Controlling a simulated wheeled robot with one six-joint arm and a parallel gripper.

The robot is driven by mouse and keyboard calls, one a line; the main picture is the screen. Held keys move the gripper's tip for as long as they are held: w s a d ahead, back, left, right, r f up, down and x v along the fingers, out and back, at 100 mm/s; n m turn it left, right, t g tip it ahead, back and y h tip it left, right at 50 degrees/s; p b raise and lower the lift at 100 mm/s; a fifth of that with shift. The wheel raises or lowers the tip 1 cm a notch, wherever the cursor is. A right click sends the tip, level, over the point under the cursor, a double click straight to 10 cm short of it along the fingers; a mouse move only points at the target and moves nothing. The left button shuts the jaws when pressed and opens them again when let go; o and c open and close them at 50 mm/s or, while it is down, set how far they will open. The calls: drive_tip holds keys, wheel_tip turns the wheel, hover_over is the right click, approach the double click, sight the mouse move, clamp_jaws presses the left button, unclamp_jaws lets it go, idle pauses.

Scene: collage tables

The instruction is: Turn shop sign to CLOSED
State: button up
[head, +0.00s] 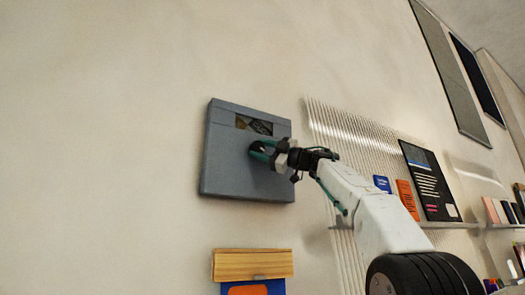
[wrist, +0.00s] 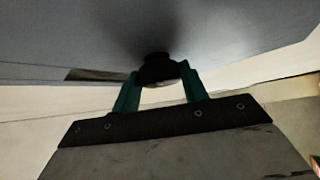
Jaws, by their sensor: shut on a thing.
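The shop sign (head: 222,160) is a grey, square box on the wall, with a small window (head: 254,125) near its top. The window shows dark and brownish patches; I cannot read any word in it. A dark round knob (wrist: 157,66) stands out from the sign's face. My gripper (head: 262,151) is at the sign's right half, just below the window. Its green fingers are closed on the knob, one on each side, as the wrist view shows. The fingers hide most of the knob in the head view.
A ribbed, clear panel (head: 335,125) is on the wall right of the sign, behind my arm. Shelves (head: 450,225) with books and a black board (head: 428,180) are farther right. A wooden block (head: 252,264) sits below the sign. The wall to the left is bare.

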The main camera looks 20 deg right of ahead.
drive_tip(key=shift+n, duration=0.3)
idle(0.4)
drive_tip(key=o, duration=0.9)
drive_tip(key=shift+a, duration=0.1)
drive_tip(key=shift+o, duration=0.2)
drive_tip(key=shift+s, duration=0.1)
drive_tip(key=shift+s+d+f, duration=0.1)
drive_tip(key=shift+s+d, duration=0.2)
drive_tip(key=shift+d, duration=0.25)
drive_tip(key=v, duration=0.6)
drive_tip(key=shift+d, duration=0.25)
drive_tip(key=shift+o, duration=0.2)
drive_tip(key=shift+s+a+f, duration=0.1)
drive_tip(key=shift+f, duration=0.05)
